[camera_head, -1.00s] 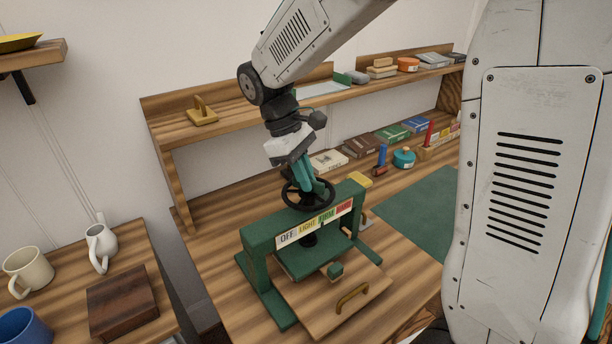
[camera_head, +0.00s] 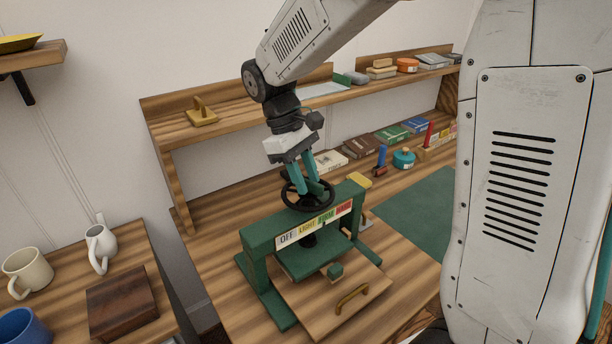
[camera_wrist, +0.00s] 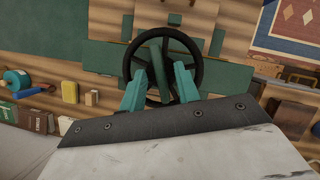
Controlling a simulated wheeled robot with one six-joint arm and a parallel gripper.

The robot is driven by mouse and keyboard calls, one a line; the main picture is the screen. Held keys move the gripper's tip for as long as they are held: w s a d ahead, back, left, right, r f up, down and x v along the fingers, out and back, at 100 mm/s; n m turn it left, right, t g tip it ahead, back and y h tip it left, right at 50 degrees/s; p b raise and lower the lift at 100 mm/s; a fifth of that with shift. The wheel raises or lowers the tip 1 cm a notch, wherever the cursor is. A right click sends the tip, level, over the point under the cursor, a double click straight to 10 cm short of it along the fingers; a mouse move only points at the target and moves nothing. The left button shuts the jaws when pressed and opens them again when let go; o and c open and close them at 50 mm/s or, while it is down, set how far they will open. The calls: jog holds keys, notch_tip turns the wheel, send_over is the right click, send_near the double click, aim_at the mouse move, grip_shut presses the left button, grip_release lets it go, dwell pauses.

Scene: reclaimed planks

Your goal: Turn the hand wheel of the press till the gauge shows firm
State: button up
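The green press (camera_head: 262,240) stands on the bench, with a black hand wheel (camera_head: 330,200) on top. Its gauge strip (camera_head: 287,239) reads OFF, LIGHT, FIRM, HARD; a small dark mark shows near the left part of the green FIRM section, but the pointer is too small to read surely. My gripper (camera_head: 309,186) is over the wheel, its teal fingers pointing down and spread apart. In the wrist view my gripper (camera_wrist: 157,88) has its fingers either side of a green bar across the wheel (camera_wrist: 198,62), with gaps showing. Contact with the wheel is unclear.
A wooden board with a brass handle (camera_head: 352,298) lies at the press's front. A green mat (camera_head: 415,215) lies to the right. Books, a teal tape roll (camera_head: 403,159) and other small items line the bench's back. A shelf (camera_head: 235,108) runs behind. Mugs stand on the left table.

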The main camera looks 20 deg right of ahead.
jog(key=v, duration=0.7)
jog(key=shift+w+r, duration=0.2)
jog(key=shift+r, duration=0.15)
jog(key=shift+a, duration=0.1)
dwell(1.3)
